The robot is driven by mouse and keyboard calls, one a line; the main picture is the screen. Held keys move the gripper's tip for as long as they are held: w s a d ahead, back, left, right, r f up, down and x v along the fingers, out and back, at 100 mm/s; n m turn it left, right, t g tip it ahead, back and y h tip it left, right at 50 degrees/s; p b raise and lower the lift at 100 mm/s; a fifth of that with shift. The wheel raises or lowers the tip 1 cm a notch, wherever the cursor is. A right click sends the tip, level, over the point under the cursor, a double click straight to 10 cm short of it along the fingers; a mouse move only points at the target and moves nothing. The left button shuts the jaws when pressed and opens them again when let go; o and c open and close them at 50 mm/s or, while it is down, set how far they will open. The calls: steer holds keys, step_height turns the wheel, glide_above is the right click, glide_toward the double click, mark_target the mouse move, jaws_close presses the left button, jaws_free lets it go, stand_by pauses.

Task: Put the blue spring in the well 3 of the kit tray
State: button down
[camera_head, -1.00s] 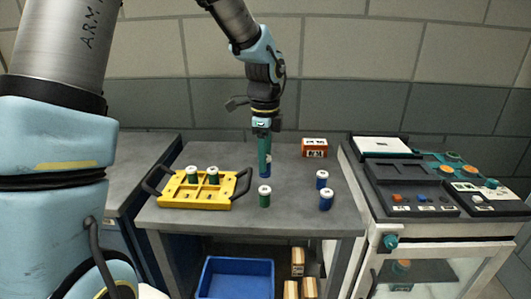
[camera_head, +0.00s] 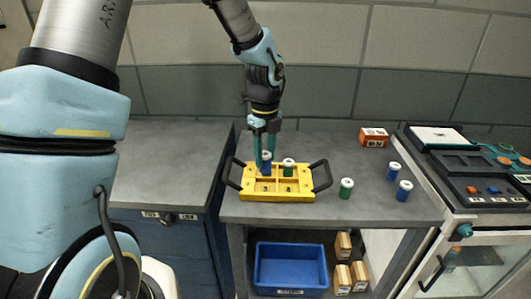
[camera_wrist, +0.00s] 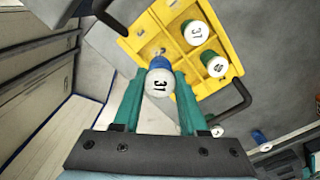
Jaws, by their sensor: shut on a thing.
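My gripper (camera_head: 264,148) is shut on a blue spring (camera_head: 266,168) with a white top, held upright. In the wrist view the blue spring (camera_wrist: 159,64) sits between the fingertips, its white top marked 31. The yellow kit tray (camera_head: 280,197) with black handles lies below; the held spring appears over its left part in the head view. In the wrist view the kit tray (camera_wrist: 137,43) holds two green springs, one (camera_wrist: 198,30) marked 31 and another (camera_wrist: 213,64). Only one green spring (camera_head: 288,170) shows clearly in the head view.
On the table right of the tray stand a green spring (camera_head: 346,189) and two blue springs (camera_head: 393,172) (camera_head: 404,192). An orange box (camera_head: 373,138) is at the back. A panel (camera_head: 480,185) stands far right. A blue bin (camera_head: 290,265) is below.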

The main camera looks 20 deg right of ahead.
mark_target(265, 168)
steer(key=shift+f+b, duration=1.65)
steer(key=shift+f, duration=0.7)
steer(key=shift+f, duration=0.6)
stand_by(0.4)
steer(key=shift+c, duration=1.8)
jaws_free()
steer(key=c, duration=0.4)
steer(key=shift+r+p, duration=0.25)
steer(key=shift+p, duration=0.25)
steer(key=shift+r+p, duration=0.35)
steer(key=shift+p, duration=0.05)
